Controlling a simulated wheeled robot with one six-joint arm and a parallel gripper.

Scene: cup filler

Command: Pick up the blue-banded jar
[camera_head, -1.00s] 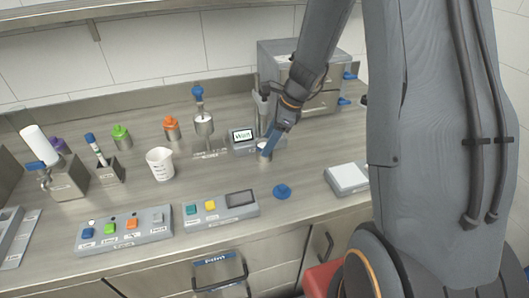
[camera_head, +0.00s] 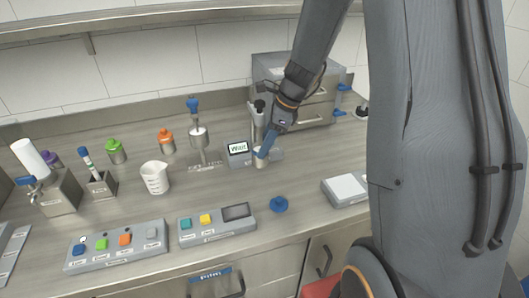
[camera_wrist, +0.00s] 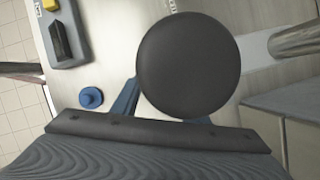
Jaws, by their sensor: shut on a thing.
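My gripper (camera_head: 265,151) reaches down beside the small display unit, with its blue fingers closed on a small metallic jar (camera_head: 261,162). A blue band on this jar cannot be made out, and I cannot tell whether its base touches the surface under it. In the wrist view my gripper's blue fingers (camera_wrist: 163,108) show on either side of a large dark disc (camera_wrist: 188,64), which hides the held jar. A loose blue lid (camera_head: 279,204) lies on the counter in front; it also shows in the wrist view (camera_wrist: 91,97).
The display (camera_head: 238,148) reads "Wait". A black-topped post (camera_head: 260,104) and a metal box (camera_head: 290,90) stand close behind my gripper. A white beaker (camera_head: 155,178), orange-topped jar (camera_head: 167,140) and green-topped jar (camera_head: 116,150) stand left. Button panels (camera_head: 118,246) line the front.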

